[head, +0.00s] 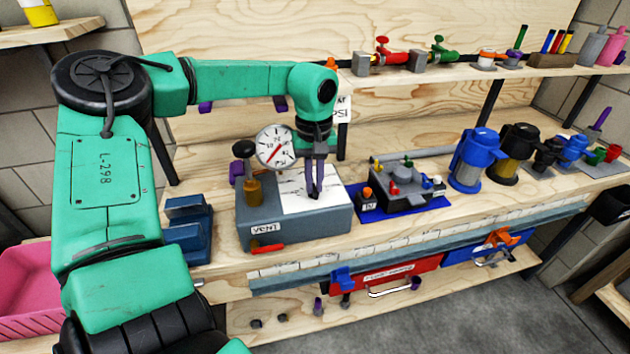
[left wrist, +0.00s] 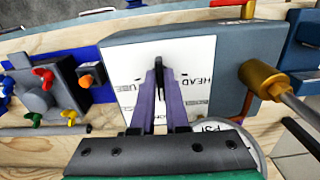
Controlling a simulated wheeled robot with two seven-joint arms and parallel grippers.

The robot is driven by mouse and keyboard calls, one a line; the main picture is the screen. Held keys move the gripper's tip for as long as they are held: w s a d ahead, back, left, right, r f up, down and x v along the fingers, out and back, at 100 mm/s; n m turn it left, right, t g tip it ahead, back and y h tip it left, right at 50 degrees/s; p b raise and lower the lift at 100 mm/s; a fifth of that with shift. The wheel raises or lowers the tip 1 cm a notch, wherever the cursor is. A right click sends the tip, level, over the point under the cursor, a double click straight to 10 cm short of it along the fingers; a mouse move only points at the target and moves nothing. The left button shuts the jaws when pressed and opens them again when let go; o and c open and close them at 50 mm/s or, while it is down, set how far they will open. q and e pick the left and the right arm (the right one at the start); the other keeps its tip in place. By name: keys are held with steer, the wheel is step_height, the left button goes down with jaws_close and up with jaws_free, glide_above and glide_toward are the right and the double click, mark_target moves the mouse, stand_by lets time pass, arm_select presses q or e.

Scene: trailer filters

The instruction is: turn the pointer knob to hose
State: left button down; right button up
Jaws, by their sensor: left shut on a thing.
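A grey box (head: 310,228) stands on the bench with a white label plate (head: 297,190) on top. The wrist view shows the plate (left wrist: 125,62) with printed words; one reads HEAD, the others are partly hidden. The black pointer knob (left wrist: 158,63) stands on the plate, its visible end toward the top of the wrist picture. My left gripper (head: 315,192), with purple fingers, points down over the plate. It is shut on the knob, as the wrist view shows (left wrist: 160,78). The fingers hide much of the knob, so its exact pointing is hard to tell.
A round gauge (head: 276,147) and a brass fitting (head: 253,190) stand at the box's left. A blue tray (head: 372,212) with a grey manifold (head: 402,185) is close on the right. Blue (head: 473,160) and black canisters stand farther right. A shelf with valves runs behind.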

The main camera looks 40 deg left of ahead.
arm_select(q)
steer(key=m, duration=0.3)
steer(key=shift+a+r+m, duration=0.1)
steer(key=shift+r+m, duration=0.1)
steer(key=shift+m, duration=0.2)
steer(key=shift+a+m, duration=0.1)
steer(key=shift+m, duration=1.7)
steer(key=c, duration=1)
jaws_free()
steer(key=shift+c, duration=0.2)
steer(key=shift+o, duration=0.6)
steer(key=shift+s+f, duration=0.1)
steer(key=shift+s, duration=0.05)
step_height(320, 180, up, 15)
steer(key=shift+f+p, duration=0.15)
steer(key=shift+p, duration=0.15)
